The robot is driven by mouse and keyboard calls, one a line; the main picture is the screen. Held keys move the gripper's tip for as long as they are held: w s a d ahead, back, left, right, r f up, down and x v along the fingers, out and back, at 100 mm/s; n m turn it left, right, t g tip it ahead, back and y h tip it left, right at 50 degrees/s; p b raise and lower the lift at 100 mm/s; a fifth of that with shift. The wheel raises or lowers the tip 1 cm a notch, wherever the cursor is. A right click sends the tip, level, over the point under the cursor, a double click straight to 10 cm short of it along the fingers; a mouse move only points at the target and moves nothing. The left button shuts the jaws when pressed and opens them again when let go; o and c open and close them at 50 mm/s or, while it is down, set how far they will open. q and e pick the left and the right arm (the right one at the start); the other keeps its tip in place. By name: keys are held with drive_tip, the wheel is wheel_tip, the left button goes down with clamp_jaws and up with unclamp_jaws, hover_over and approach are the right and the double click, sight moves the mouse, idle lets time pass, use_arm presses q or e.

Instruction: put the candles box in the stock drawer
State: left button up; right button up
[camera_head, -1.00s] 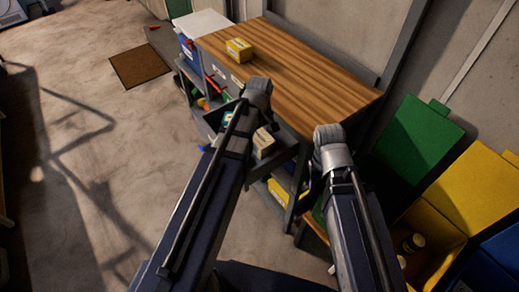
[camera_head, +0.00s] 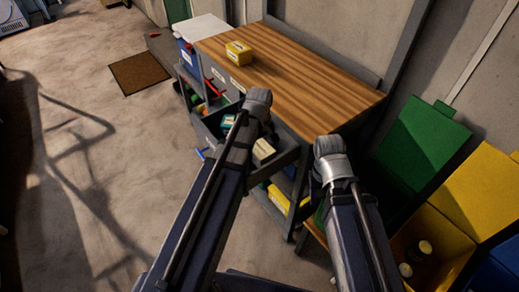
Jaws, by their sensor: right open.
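A yellow box (camera_head: 238,53) with a pale label sits on the wooden bench top (camera_head: 310,82), near its front left edge. I cannot read its label. A dark grey drawer (camera_head: 288,157) stands pulled out below the bench top. It holds a teal and white box (camera_head: 228,122) and a cream box (camera_head: 263,150). My left arm reaches over the drawer and covers part of it; its gripper is hidden behind the arm. My right gripper (camera_head: 315,186) shows only as a dark part beside my right wrist, near the bench's right front leg. It is open, and I see nothing in it.
A yellow container (camera_head: 278,197) sits on the lower shelf. Green, yellow (camera_head: 480,190) and blue lidded bins stand at the right; the open yellow bin holds jars. A blue box (camera_head: 187,55) stands left of the bench. The floor at left is clear, with a brown mat (camera_head: 139,73).

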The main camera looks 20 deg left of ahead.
sight(259, 146)
use_arm(q)
drive_tip(key=shift+o, duration=0.2)
wheel_tip(259, 146, up, 12)
drive_tip(key=p, duration=1.3)
drive_tip(key=s+d+m+y, duration=0.1)
drive_tip(key=s+d+m, duration=0.9)
drive_tip(key=s+m, duration=0.3)
drive_tip(key=shift+d+r+m+b, duration=0.25)
drive_tip(key=shift+d+m+b, duration=0.1)
drive_tip(key=shift+m, duration=0.25)
